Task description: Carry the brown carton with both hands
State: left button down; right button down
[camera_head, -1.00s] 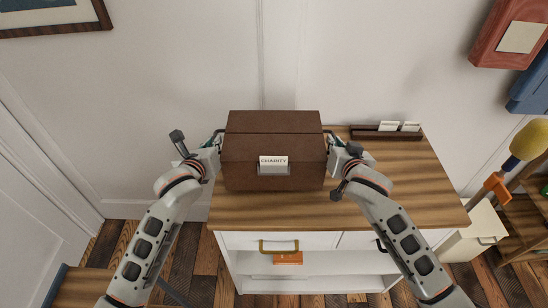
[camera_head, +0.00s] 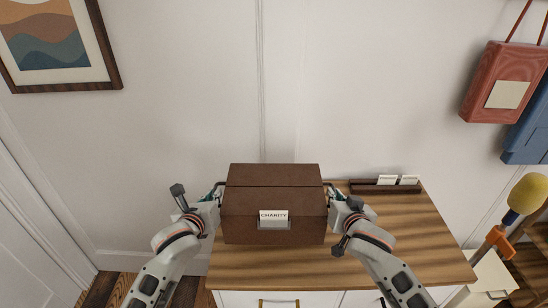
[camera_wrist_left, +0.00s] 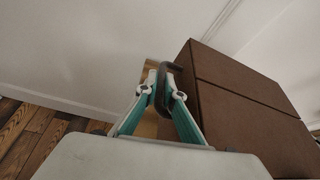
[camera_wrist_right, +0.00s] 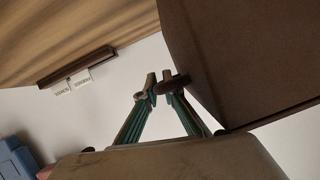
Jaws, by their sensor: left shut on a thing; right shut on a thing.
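The brown carton (camera_head: 273,205) is a dark brown box with a lid seam and a white "CHARITY" label (camera_head: 273,216) on its front. It is level over the wooden cabinet top; I cannot tell whether it touches it. My left gripper (camera_head: 217,191) is at its left side, shut on a dark curved handle (camera_wrist_left: 161,98). My right gripper (camera_head: 333,191) is at its right side, shut on the other dark handle (camera_wrist_right: 173,84), partly hidden by the fingers. The carton's side also shows in the left wrist view (camera_wrist_left: 240,115) and the right wrist view (camera_wrist_right: 245,60).
The striped wooden cabinet top (camera_head: 400,235) is bare to the right. A dark card holder (camera_head: 385,188) with white cards stands at its back. The wall is close behind. A yellow-headed tool (camera_head: 526,195) stands at right; red (camera_head: 495,85) and blue (camera_head: 528,135) bags hang above.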

pick_arm(q)
jog(key=shift+r, duration=0.15)
pick_arm(e)
jog(key=shift+r, duration=0.15)
